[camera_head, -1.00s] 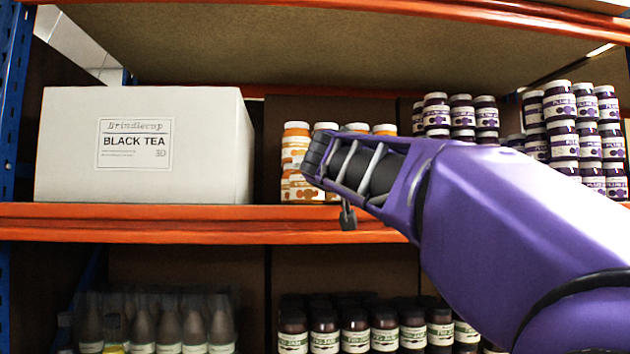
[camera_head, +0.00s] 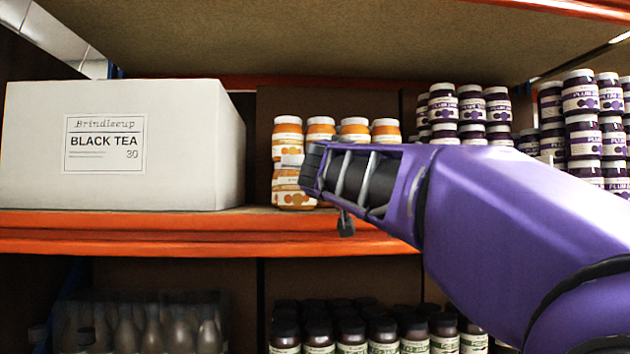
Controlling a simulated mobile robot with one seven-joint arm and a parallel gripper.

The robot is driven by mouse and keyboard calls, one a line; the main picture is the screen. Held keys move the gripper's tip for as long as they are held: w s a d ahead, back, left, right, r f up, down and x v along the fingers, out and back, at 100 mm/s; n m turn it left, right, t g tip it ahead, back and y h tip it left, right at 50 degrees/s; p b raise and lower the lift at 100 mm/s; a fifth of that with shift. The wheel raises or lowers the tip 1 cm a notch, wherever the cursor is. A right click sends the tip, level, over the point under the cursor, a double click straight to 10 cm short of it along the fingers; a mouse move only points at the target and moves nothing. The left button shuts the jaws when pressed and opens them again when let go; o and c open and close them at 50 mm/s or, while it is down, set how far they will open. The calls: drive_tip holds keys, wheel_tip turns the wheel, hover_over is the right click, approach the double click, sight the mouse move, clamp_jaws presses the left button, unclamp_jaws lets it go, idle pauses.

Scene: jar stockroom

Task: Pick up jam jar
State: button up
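Jars stand in several groups, and I cannot tell which single jar is the jam jar. Orange jars with white lids (camera_head: 287,145) are stacked on the middle shelf, partly behind my arm. Dark purple jars labelled plum (camera_head: 580,100) are stacked at the right of that shelf. Dark jars with green-and-white labels (camera_head: 383,335) stand on the shelf below. My purple arm reaches in from the right. My gripper (camera_head: 325,190) is at its far end, just in front of the orange jars in the picture. Its fingers are not clearly visible, and no held jar shows.
A large white box labelled black tea (camera_head: 200,150) stands left on the middle shelf. The orange shelf beam (camera_head: 150,235) runs below it. Clear bottles (camera_head: 140,325) stand lower left. A brown shelf board (camera_head: 300,40) lies overhead. A narrow gap separates box and orange jars.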

drive_tip(key=shift+w, duration=0.15)
drive_tip(key=shift+r, duration=0.1)
clamp_jaws()
idle(0.4)
